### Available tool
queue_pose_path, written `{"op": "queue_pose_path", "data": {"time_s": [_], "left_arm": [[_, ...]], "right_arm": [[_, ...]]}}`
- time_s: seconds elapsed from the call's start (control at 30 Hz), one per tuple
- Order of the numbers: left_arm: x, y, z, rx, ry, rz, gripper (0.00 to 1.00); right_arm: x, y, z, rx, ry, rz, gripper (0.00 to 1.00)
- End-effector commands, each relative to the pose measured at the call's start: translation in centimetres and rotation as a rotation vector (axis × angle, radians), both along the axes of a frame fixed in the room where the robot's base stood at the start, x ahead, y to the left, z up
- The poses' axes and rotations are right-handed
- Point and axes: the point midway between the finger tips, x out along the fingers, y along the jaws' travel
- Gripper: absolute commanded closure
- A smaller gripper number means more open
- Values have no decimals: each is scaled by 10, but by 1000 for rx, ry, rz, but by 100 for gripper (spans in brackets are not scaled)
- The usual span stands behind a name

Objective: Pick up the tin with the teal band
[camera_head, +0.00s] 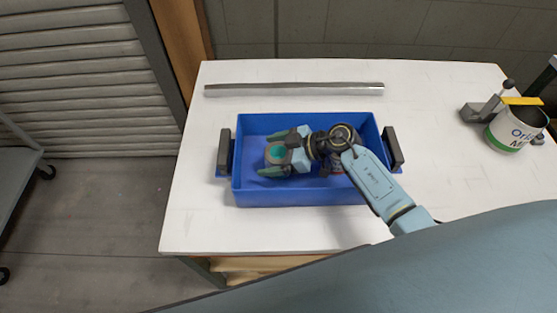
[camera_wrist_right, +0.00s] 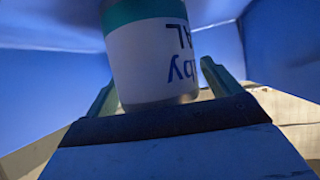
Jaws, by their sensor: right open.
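The tin with the teal band (camera_head: 277,153) stands in the left part of the blue crate (camera_head: 300,197). In the right wrist view the tin (camera_wrist_right: 150,60) fills the middle, with its teal band at the top and a white label below. My right gripper (camera_head: 270,153) is open, with one green finger on each side of the tin. In the right wrist view the fingers of my right gripper (camera_wrist_right: 158,85) flank the tin, and whether they touch it I cannot tell. My left gripper is not in view.
Another dark object (camera_head: 335,168) in the crate is partly hidden under my right arm. A metal bar (camera_head: 294,89) lies behind the crate. A white tin with a green band (camera_head: 515,130) stands at the table's right. The white table (camera_head: 200,215) is clear at left.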

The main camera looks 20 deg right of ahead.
Motion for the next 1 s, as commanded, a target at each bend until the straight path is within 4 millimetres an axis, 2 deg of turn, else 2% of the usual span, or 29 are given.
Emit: {"op": "queue_pose_path", "data": {"time_s": [0.07, 0.5, 0.77, 0.87, 1.0], "left_arm": [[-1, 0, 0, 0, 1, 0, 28], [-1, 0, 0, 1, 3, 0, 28], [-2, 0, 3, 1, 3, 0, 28], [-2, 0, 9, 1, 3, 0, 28], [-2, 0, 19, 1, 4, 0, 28]], "right_arm": [[0, 0, 0, 0, 0, 0, 10], [0, 0, 1, 0, -2, 0, 67], [0, -1, 7, -1, -3, 1, 67], [0, -1, 22, -1, -5, 2, 67], [0, -1, 52, -2, -7, 2, 67]]}}
